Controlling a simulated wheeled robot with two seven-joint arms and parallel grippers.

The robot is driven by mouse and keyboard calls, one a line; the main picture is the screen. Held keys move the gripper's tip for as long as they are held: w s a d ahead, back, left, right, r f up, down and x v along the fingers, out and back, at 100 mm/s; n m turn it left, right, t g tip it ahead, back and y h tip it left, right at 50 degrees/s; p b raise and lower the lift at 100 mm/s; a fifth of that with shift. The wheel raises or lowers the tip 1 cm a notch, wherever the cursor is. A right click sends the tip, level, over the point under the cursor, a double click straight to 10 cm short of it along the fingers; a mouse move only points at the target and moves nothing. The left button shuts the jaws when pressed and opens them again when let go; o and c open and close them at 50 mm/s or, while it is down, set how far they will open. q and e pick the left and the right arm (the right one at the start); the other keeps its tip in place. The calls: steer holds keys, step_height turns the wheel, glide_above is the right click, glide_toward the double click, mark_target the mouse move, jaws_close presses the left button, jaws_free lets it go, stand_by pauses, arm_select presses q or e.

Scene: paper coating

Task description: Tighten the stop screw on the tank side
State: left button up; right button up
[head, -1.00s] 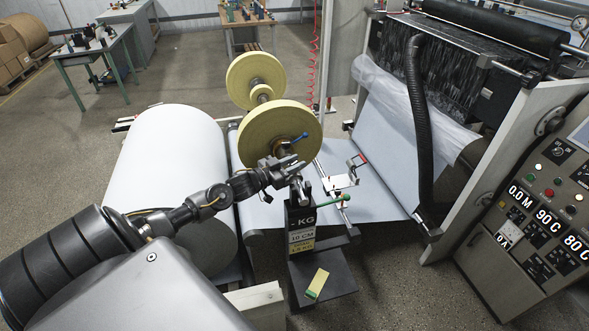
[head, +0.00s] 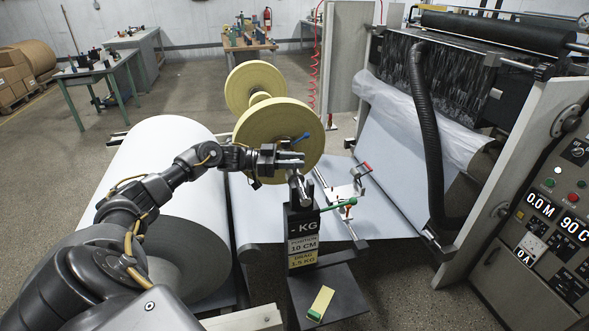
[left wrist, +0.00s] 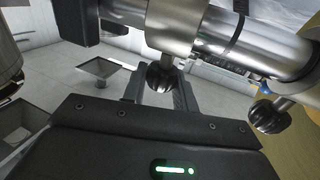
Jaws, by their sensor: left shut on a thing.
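My left gripper (head: 290,160) is at the metal shaft above the black scale box (head: 302,222), in front of the near yellow roll (head: 275,122). In the left wrist view, its fingers (left wrist: 162,88) are shut on a black ribbed knob, the stop screw (left wrist: 162,76), which hangs under a metal collar (left wrist: 165,22) on the shaft (left wrist: 268,48). A second black knob screw (left wrist: 268,115) hangs farther right, apart from the fingers. In the head view the gripper hides the held knob. My right gripper is not in view.
A green-handled lever (head: 338,204), a red-handled bracket (head: 365,168) and a blue handle (head: 300,138) are close by. A large white paper roll (head: 165,165) lies left, with the machine's control panel (head: 545,215) at right. A yellow-green block (head: 320,303) lies on the dark plate below.

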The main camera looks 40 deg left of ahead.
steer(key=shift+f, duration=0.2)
arm_select(q)
steer(key=o, duration=0.9)
steer(key=shift+o, duration=0.2)
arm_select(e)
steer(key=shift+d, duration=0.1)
arm_select(q)
steer(key=b+v, duration=0.3)
steer(key=v, duration=0.7)
steer(key=shift+a, duration=0.35)
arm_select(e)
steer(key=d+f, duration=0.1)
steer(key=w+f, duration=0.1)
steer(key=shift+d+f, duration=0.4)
arm_select(q)
steer(key=shift+s, duration=0.15)
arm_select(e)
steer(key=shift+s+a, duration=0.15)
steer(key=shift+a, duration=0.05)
